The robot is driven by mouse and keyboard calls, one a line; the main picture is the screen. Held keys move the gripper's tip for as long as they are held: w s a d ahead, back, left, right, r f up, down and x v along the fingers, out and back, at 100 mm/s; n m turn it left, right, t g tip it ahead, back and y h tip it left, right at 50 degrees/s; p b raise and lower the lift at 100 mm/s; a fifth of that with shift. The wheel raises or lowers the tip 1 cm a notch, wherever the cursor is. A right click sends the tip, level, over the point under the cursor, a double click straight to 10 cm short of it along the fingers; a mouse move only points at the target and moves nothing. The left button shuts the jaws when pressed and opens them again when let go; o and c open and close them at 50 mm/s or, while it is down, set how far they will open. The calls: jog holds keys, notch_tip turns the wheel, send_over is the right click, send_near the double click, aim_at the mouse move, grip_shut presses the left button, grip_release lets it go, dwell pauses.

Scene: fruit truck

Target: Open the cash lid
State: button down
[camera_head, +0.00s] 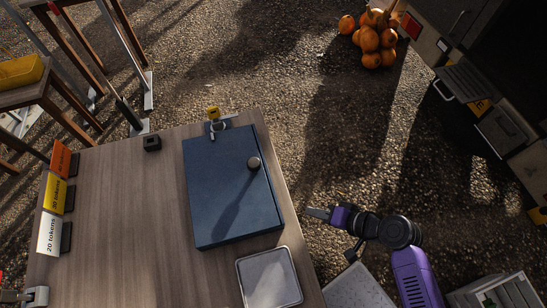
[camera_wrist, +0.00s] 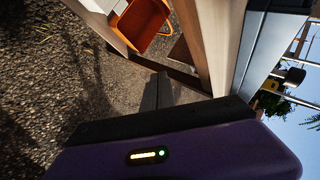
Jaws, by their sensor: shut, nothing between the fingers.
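The cash box is a flat dark blue box on the wooden table in the head view, and its lid (camera_head: 228,190) is down. A small lock or key with a yellow tag (camera_head: 214,114) sits at the box's far edge. My gripper (camera_head: 309,212) is shut and empty, just off the table's right edge, to the right of the box and apart from it. In the wrist view, my gripper's fingers (camera_wrist: 157,92) are together, and the blue box side (camera_wrist: 248,50) shows at the upper right.
The wooden table (camera_head: 120,210) holds token signs (camera_head: 50,232) at left, a small black block (camera_head: 152,143) and a grey square tray (camera_head: 268,278) near the box. An orange crate (camera_wrist: 140,25) shows below the table.

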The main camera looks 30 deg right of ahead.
jog(key=w+d+r+n+t+y+b, duration=0.1)
jog(key=w+d+r+y, duration=0.35)
jog(key=r, duration=0.35)
jog(key=w+d+r+n+t+y+b, duration=0.1)
jog(key=w+d+r+n+y, duration=0.15)
jog(key=w+r+y, duration=0.45)
jog(key=shift+m+h, duration=0.35)
jog(key=shift+h, duration=0.2)
jog(key=w+a+p, duration=0.1)
jog(key=a, duration=0.2)
jog(key=w+a, duration=0.1)
jog(key=a, duration=0.3)
jog(key=w+a+p, duration=0.1)
jog(key=a, duration=0.2)
jog(key=shift+a+r+p, duration=0.15)
jog(key=shift+r+p, duration=0.15)
jog(key=shift+p, duration=0.05)
jog(key=shift+a+f, duration=0.15)
jog(key=shift+a, duration=0.45)
jog(key=shift+a, duration=0.1)
